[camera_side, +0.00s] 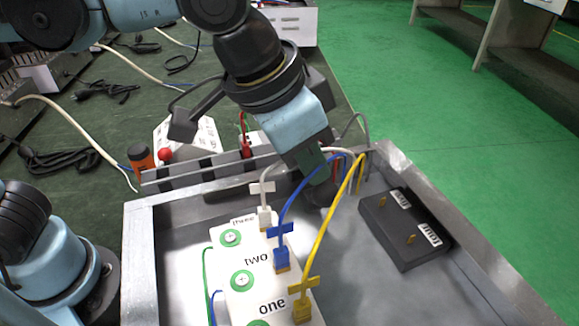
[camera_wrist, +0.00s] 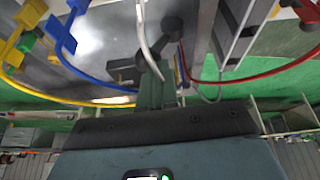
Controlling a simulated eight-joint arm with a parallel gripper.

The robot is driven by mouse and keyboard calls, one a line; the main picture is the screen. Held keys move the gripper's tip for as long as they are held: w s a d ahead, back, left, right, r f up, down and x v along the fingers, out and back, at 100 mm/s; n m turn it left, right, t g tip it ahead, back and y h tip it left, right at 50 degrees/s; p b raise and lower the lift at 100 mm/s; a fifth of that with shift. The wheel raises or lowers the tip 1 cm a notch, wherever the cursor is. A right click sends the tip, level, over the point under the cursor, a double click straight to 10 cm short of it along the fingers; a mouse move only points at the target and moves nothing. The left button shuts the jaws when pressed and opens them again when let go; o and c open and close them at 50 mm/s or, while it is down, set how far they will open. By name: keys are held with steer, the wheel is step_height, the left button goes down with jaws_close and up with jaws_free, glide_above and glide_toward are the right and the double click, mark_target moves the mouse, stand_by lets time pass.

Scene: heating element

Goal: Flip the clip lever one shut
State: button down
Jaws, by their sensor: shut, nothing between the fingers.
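The white terminal block (camera_side: 262,283) stands in the grey metal tray with labels one, two and three. Clip lever one is the yellow T-shaped piece (camera_side: 303,290) at the near end, with a yellow wire. It sticks up from the block; its exact angle is hard to judge. A yellow clip also shows at the far left of the wrist view (camera_wrist: 12,48). The blue lever (camera_side: 281,231) is at two and the white lever (camera_side: 262,188) at three. My gripper (camera_side: 322,190) is shut and empty, beyond the blue and yellow wires, apart from lever one. Wires partly hide its fingertips.
A black box (camera_side: 404,228) with two small yellow pegs lies to the right in the tray. The tray's raised metal rim (camera_side: 450,232) surrounds the work. Blue, white and yellow wires arch close to my gripper. Bare tray floor lies between block and black box.

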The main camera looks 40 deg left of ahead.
steer(key=shift+s+d+f+y, duration=0.15)
steer(key=shift+s+d+y, duration=0.15)
steer(key=shift+d, duration=0.15)
steer(key=shift+s+d+f, duration=0.4)
steer(key=shift+d+f, duration=0.05)
steer(key=shift+d, duration=0.25)
steer(key=shift+s+d+f, duration=0.35)
steer(key=shift+d+f, duration=0.1)
steer(key=shift+d, duration=0.2)
steer(key=shift+s+d+f, duration=0.25)
steer(key=shift+d+f, duration=0.15)
steer(key=shift+f, duration=0.2)
steer(key=shift+s+d+f, duration=0.25)
steer(key=shift+d+f, duration=0.1)
steer(key=shift+f, duration=0.2)
steer(key=v, duration=1.2)
steer(key=shift+s, duration=0.1)
